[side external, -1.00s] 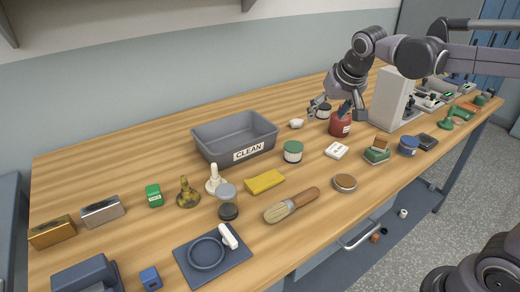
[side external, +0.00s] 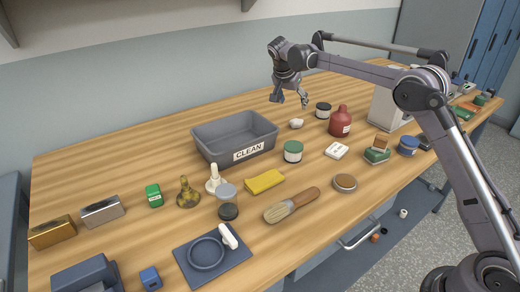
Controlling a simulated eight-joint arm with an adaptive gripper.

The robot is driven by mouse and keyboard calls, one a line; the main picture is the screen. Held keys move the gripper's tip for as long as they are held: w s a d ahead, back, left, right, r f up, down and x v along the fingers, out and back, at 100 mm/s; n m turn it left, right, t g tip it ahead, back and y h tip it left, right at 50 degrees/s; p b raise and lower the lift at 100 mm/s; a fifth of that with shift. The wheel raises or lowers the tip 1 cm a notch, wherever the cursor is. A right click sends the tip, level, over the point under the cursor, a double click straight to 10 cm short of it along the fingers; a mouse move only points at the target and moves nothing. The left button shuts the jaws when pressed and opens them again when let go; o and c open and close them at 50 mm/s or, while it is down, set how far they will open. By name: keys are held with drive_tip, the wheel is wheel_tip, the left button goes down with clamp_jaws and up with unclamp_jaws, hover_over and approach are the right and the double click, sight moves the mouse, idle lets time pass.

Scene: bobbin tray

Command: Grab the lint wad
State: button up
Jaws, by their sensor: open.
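The lint wad (side external: 296,123) looks like a small whitish lump. It lies on the wooden table to the right of the grey CLEAN bin. My gripper (side external: 289,102) is open and empty, with its fingers pointing down. In the picture it is just above the lint wad and apart from it. How high it is over the table is hard to tell from this one view.
The grey CLEAN bin (side external: 205,148) stands left of the wad. A dark jar (side external: 323,110) and a red bottle (side external: 340,123) stand to its right, and a green jar (side external: 292,152) in front. The table behind the wad looks clear.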

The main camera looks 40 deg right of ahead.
sight(296, 120)
drive_tip(key=x, duration=1.1)
drive_tip(key=shift+w+f, duration=0.25)
drive_tip(key=c, duration=0.8)
